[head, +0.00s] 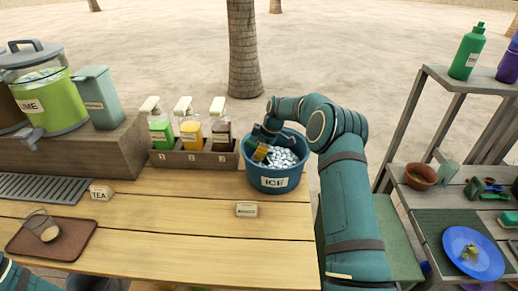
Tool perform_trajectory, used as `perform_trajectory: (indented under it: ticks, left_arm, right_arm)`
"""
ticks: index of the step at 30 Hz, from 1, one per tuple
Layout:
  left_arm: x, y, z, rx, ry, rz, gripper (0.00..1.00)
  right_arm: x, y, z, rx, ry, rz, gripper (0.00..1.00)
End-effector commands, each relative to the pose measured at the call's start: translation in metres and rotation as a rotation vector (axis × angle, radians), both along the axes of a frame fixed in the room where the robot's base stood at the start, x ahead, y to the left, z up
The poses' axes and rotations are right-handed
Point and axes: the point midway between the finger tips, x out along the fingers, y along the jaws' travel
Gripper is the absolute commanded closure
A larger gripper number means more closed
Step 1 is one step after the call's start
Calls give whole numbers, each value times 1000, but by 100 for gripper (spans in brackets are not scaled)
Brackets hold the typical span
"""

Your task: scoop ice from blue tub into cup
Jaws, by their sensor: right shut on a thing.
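The blue tub (265,176) with an ICE label stands at the right part of the wooden table's far edge, filled with pale ice cubes (282,158). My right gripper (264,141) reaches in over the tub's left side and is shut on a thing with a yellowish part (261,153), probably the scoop. Its lower end is hard to make out against the ice.
A rack with several bottles (191,158) stands just left of the tub. A green drink dispenser (52,104) and a grey-green container (99,101) stand farther left. Small signs (246,209) sit on the table. The middle front is clear. A shelf (432,200) stands right.

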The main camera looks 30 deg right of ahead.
Motion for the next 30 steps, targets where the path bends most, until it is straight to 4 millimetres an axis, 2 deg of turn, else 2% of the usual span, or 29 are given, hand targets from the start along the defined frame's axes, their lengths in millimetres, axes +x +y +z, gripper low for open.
perform_trajectory:
  ticks: [1, 15, 30]
  left_arm:
    - [0, 0, 1, 0, 0, 0, 0]
    - [0, 0, 0, 0, -1, 0, 0]
    - [-5, -1, 30, -3, 12, -2, 0]
  right_arm:
    - [-3, -7, 3, -2, -3, -5, 100]
    - [-30, -45, 4, -2, -4, -6, 100]
    - [-29, -44, 57, -3, -4, -3, 100]
